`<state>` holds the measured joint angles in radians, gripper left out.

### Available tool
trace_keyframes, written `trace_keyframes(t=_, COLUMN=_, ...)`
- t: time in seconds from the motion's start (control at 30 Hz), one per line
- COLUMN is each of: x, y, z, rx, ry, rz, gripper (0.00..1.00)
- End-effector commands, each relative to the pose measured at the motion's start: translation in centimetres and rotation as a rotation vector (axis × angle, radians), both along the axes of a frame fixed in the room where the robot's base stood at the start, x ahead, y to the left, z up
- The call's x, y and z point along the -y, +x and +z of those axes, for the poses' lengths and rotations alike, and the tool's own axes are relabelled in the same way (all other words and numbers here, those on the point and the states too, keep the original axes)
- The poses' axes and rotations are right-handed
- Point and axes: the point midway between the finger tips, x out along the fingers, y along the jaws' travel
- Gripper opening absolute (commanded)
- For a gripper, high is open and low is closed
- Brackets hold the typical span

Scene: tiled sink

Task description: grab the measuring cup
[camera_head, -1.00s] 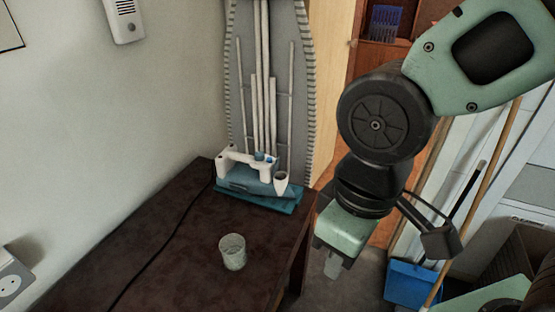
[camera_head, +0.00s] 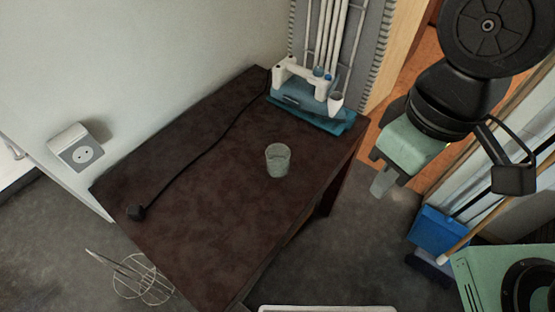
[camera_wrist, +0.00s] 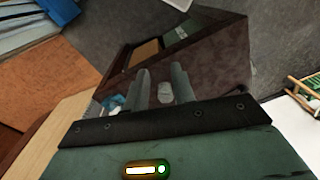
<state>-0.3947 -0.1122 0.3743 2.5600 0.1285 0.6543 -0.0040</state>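A clear, greyish measuring cup (camera_head: 278,160) stands upright on the dark brown table (camera_head: 200,180), close to its right edge. It also shows in the wrist view (camera_wrist: 166,93), small and beyond the gap between my fingers. My gripper (camera_head: 384,181) is in the air to the right of the table, apart from the cup and pointing down in the head view. In the wrist view my two fingers (camera_wrist: 160,69) stand apart with nothing between them, so the gripper is open and empty.
A white and blue appliance (camera_head: 308,88) stands at the table's back end before an ironing board (camera_head: 368,45). A black cord with a plug (camera_head: 137,211) lies along the table's left side. The tabletop around the cup is clear.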

Motion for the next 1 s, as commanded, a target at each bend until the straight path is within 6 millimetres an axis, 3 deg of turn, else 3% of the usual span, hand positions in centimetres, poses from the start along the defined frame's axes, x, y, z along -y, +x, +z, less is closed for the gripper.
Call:
trace_keyframes(t=0.1, x=0.0, y=0.0, z=0.0, rx=0.000, ry=0.000, rz=0.000, gripper=0.25)
trace_keyframes(t=0.13, x=0.0, y=0.0, z=0.0, rx=0.000, ry=0.000, rz=0.000, gripper=0.31)
trace_keyframes(t=0.33, x=-0.3, y=0.0, z=-2.1, rx=-0.088, ry=0.022, rz=-0.104, gripper=0.84)
trace_keyframes(t=0.47, x=-1.1, y=0.3, z=-5.6, rx=-0.262, ry=0.076, rz=-0.324, gripper=0.84)
trace_keyframes(t=0.67, x=-3.2, y=2.4, z=-10.5, rx=-0.566, ry=0.210, rz=-0.750, gripper=0.84)
trace_keyframes(t=0.87, x=-4.6, y=7.0, z=-14.9, rx=-0.847, ry=0.377, rz=-1.192, gripper=0.84)
trace_keyframes(t=1.0, x=-4.3, y=11.5, z=-18.2, rx=-1.030, ry=0.511, rz=-1.506, gripper=0.84)
